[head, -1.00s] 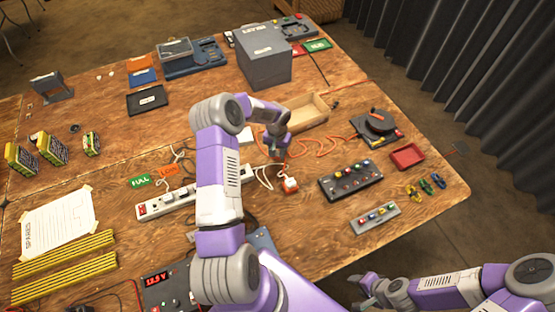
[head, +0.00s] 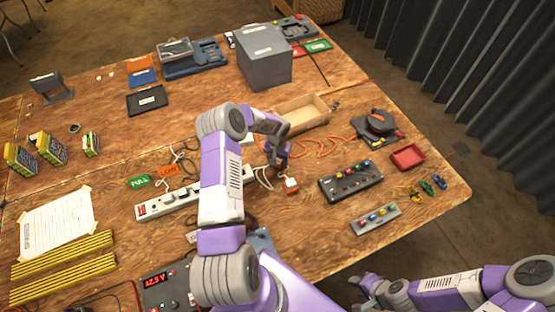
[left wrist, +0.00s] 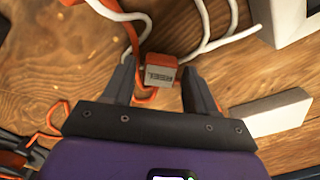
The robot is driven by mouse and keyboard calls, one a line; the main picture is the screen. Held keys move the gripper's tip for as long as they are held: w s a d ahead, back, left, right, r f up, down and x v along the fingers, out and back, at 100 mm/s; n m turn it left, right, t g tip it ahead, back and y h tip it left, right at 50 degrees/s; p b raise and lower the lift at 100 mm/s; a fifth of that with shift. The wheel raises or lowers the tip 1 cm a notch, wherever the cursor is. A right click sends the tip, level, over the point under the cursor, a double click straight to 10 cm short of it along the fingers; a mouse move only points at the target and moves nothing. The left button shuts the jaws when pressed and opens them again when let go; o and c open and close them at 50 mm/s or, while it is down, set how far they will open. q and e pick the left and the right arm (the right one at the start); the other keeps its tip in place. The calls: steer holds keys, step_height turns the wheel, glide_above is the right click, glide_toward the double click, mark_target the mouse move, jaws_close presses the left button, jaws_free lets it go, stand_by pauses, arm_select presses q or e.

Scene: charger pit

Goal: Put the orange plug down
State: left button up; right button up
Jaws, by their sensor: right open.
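The orange plug (head: 291,186) rests on the wooden table beside the right end of the white power strip (head: 160,206). In the left wrist view the plug (left wrist: 161,70) shows a pale label and lies between and just beyond my fingertips. My left gripper (head: 279,163) is just behind the plug in the head view. In the left wrist view its fingers (left wrist: 159,72) are spread, with a gap on each side of the plug. My right gripper (head: 364,287) is open and empty at the lower right, off the table's front edge.
Cables surround the plug. A white block (left wrist: 268,113) lies near my left gripper. A button box (head: 350,182) stands right of the plug, an open wooden tray (head: 300,114) behind it. A red tray (head: 407,157) is further right. Bare table lies in front of the plug.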

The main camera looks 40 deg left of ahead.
mark_target(278, 161)
arm_select(q)
steer(key=shift+o, duration=0.2)
steer(key=shift+r, duration=0.1)
step_height(278, 161, up, 12)
steer(key=shift+p, duration=0.45)
steer(key=shift+r, duration=0.15)
stand_by(0.3)
